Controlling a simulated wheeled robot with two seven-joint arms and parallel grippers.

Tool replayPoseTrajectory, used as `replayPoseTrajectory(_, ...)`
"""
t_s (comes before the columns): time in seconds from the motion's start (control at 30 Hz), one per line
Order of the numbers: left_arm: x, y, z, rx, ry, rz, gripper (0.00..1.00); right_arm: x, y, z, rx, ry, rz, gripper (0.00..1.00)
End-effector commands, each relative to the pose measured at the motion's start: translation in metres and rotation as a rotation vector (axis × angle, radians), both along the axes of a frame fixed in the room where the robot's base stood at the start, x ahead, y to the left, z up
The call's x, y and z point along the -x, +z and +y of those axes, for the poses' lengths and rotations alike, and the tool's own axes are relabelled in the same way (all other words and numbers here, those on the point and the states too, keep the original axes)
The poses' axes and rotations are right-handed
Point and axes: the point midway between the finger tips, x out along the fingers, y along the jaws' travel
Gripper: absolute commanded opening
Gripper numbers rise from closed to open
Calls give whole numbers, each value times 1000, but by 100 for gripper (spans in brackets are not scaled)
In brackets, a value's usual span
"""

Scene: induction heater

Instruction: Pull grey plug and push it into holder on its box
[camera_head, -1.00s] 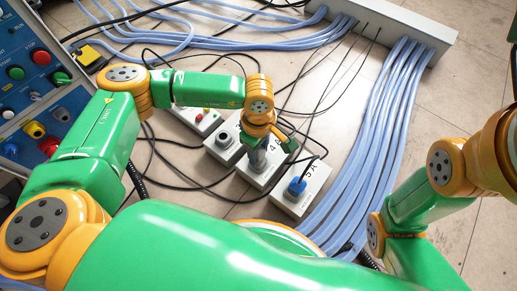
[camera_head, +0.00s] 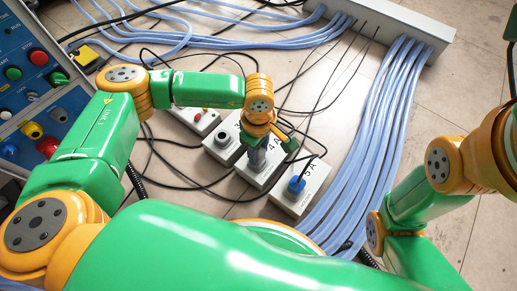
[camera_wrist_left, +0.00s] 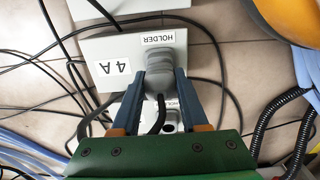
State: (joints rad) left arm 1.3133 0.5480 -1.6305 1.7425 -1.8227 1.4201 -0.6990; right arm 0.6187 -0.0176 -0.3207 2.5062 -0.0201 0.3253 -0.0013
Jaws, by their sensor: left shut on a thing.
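The grey plug (camera_wrist_left: 157,78) is between the fingers of my left gripper (camera_wrist_left: 157,84) in the left wrist view, with a black cable running from it. It stands at the HOLDER-labelled end of a light box marked 4 A (camera_wrist_left: 105,68). The gripper is shut on the plug. I cannot tell how deep the plug sits, as the plug hides the hole. In the head view my left gripper (camera_head: 258,157) points down over the same box (camera_head: 251,176), hiding much of it. My right arm shows at the right, but its gripper is out of view.
A box with a blue plug (camera_head: 296,184) stands to the right of the 4 A box. Loose black cables and thick blue hoses (camera_head: 385,130) cross the floor.

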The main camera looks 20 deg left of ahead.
Motion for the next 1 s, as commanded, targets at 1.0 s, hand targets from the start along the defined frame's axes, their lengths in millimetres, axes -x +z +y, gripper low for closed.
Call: replayPoseTrajectory(1.0, 0, -8, 0, 0, 0, 0, 0, 1, -8, 0, 1, -1, -4, 40)
